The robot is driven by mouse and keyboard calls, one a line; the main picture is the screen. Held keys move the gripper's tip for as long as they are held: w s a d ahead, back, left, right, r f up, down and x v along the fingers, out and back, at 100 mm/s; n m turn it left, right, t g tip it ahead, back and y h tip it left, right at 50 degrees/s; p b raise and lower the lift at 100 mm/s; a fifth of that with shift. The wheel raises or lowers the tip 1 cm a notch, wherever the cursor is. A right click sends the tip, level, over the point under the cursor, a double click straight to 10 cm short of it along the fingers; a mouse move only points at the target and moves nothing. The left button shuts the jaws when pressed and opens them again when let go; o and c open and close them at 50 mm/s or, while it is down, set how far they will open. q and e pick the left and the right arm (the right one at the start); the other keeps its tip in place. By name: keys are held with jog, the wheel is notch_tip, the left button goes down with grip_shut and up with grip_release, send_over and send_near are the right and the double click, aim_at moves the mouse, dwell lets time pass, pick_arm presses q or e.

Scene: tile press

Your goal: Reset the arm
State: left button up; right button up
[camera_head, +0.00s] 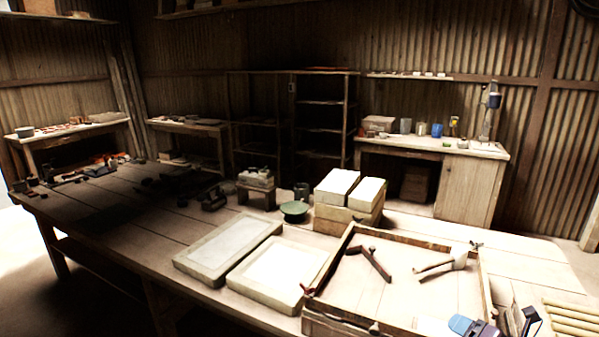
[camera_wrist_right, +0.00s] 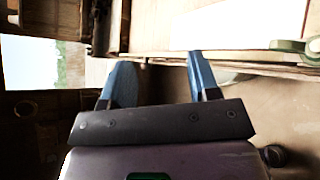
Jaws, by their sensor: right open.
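My right gripper (camera_head: 533,320) is at the bottom right of the head view, beside the right front corner of a shallow wooden-walled tray (camera_head: 338,322). In the right wrist view its two blue fingers stand apart with nothing between them, so the right gripper (camera_wrist_right: 163,80) is open and empty. My left gripper is not in the head view.
In the tray lie a dark-handled tool (camera_head: 372,262) and a trowel-like tool (camera_head: 440,265). Two pale slabs (camera_head: 228,246) (camera_head: 279,272) lie left of it, and pale blocks (camera_head: 336,186) stand behind. Light rods (camera_head: 572,318) lie right of my gripper.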

jog(key=s+a+f+m+g+h, duration=0.1)
jog(key=s+a+f+m, duration=0.5)
jog(key=m, duration=0.7)
jog(key=s+a+f+m+g+h, duration=0.1)
jog(key=s+a+f+m+h, duration=0.1)
jog(key=s+a+f+m, duration=0.4)
jog(key=s+f+m, duration=0.4)
jog(key=s+m, duration=0.4)
jog(key=shift+a+f, duration=0.1)
